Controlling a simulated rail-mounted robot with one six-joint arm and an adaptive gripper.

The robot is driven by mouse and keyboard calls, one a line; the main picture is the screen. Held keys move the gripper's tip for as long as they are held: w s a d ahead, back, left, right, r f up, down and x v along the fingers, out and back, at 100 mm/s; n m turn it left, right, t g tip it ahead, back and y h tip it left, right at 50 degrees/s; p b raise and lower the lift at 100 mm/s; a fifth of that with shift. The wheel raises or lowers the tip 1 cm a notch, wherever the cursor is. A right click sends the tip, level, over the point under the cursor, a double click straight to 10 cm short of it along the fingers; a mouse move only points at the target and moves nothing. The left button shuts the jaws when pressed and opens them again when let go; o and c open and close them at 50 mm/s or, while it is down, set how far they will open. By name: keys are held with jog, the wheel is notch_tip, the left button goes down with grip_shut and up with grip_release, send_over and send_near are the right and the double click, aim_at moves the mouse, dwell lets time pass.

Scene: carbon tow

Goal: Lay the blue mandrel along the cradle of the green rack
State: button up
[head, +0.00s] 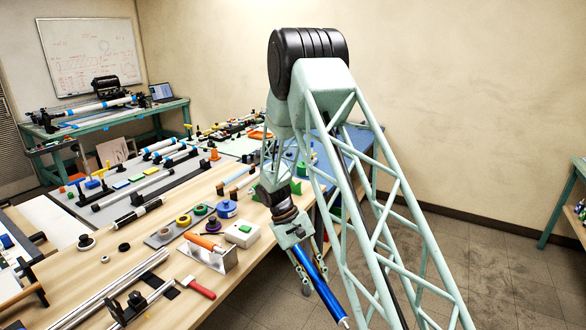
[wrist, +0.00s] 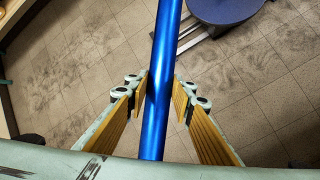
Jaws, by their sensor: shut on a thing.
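The blue mandrel (head: 322,288) is a long shiny rod with a pale lower end. My gripper (head: 304,255) is shut on it and holds it tilted, lower end to the right, off the table's right edge. In the wrist view the mandrel (wrist: 164,50) runs between the yellow-padded fingers of my gripper (wrist: 162,95), with floor tiles below. I cannot make out the green rack for certain. A small green piece (head: 301,169) shows beside my arm, partly hidden, and I cannot tell whether it belongs to the rack.
The wooden table (head: 215,272) is crowded with rods, spools and tools. A red-handled tool (head: 200,288) lies in front. The floor (head: 480,262) at right is clear.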

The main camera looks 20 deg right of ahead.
jog(key=shift+w+d, duration=0.3)
jog(key=shift+d, duration=0.05)
jog(key=shift+r, duration=0.15)
